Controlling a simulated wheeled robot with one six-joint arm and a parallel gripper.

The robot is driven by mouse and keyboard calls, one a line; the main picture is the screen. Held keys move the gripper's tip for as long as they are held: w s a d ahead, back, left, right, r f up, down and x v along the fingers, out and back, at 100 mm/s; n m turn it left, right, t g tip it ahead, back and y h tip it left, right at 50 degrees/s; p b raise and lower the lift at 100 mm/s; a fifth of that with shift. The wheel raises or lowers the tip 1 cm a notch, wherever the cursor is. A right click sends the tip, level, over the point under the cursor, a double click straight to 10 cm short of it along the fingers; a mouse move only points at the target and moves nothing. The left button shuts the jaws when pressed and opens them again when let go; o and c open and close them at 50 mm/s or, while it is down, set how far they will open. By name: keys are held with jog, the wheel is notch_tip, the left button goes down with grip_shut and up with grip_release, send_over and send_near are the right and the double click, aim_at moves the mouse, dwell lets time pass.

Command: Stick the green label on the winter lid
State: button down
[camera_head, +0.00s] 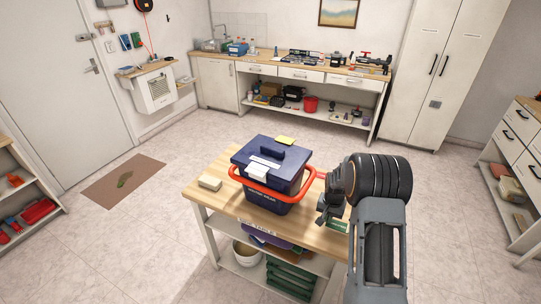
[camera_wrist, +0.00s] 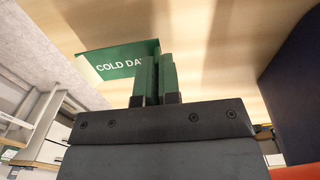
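A green label (camera_wrist: 118,62) with white letters reading "COLD DA" lies against the pale wood in the wrist view, its right end partly behind my fingers. In the head view it is a small green patch (camera_head: 337,225) near the table's right side. My gripper (camera_wrist: 158,78) has two dark green fingers close together beside the label; I cannot tell whether the label is between them. A dark blue lid (camera_head: 272,153) sits on a blue box (camera_head: 270,190) with a red handle, left of my gripper (camera_head: 323,214) in the head view. A white strip lies on the lid; its text is unreadable.
The box stands on a wooden table (camera_head: 232,208). A beige block (camera_head: 210,182) lies at the table's left and a yellow pad (camera_head: 286,140) shows behind the lid. Open floor surrounds the table.

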jog(key=shift+r+p, duration=1.4)
jog(key=shift+r, duration=1.1)
jog(key=shift+f, duration=0.1)
